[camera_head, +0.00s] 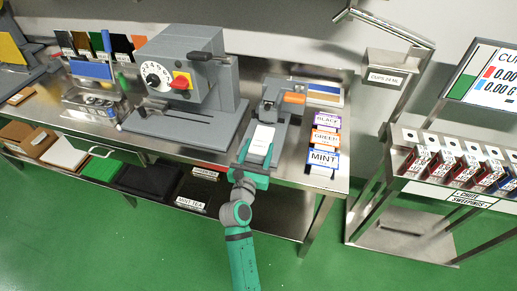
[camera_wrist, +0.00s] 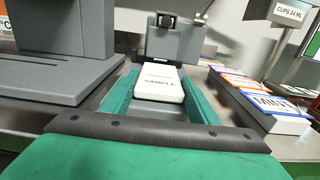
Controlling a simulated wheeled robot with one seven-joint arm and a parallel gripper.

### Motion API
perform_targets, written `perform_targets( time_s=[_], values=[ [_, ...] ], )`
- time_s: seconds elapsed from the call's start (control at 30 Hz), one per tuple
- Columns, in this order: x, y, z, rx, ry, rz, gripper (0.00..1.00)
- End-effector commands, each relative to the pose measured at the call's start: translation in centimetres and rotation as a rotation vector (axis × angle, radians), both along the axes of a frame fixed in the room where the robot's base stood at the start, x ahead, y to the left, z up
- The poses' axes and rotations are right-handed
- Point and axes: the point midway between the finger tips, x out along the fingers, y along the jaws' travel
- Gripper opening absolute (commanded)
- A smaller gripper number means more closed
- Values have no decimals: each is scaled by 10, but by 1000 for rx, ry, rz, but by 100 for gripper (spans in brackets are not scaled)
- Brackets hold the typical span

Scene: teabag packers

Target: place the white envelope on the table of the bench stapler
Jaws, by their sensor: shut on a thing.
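The white envelope (camera_head: 262,138), marked SAMPLE, is between the two green fingers of my gripper (camera_head: 256,156). The wrist view shows the envelope (camera_wrist: 160,79) lying flat between the fingers (camera_wrist: 158,90), which are shut on its sides. The bench stapler (camera_head: 272,98) is grey with an orange handle and stands on the steel bench. In the wrist view the stapler's head (camera_wrist: 174,42) rises just beyond the envelope's far end. The envelope is over the stapler's grey front part; I cannot tell whether it touches it.
Left of the stapler stands a large grey machine (camera_head: 190,85) with a dial and a red knob. Right of it lie boxes marked BLACK (camera_head: 327,122), GREEN (camera_head: 325,138) and MINT (camera_head: 323,158). A steel rack (camera_head: 420,185) with several red packs stands further right.

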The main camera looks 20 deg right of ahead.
Motion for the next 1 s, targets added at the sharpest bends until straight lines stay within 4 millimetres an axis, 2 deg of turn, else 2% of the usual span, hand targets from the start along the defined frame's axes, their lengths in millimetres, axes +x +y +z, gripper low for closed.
perform_targets(
  time_s=[0.4,0.43,0.5,0.87,1.0],
  values=[
    [0,0,-5,-2,1,-1,33],
    [0,0,-4,-1,1,-1,61],
    [0,0,-4,-1,1,-1,73],
    [0,0,0,0,-1,0,73],
    [-15,10,-2,-2,1,1,73]
  ],
)
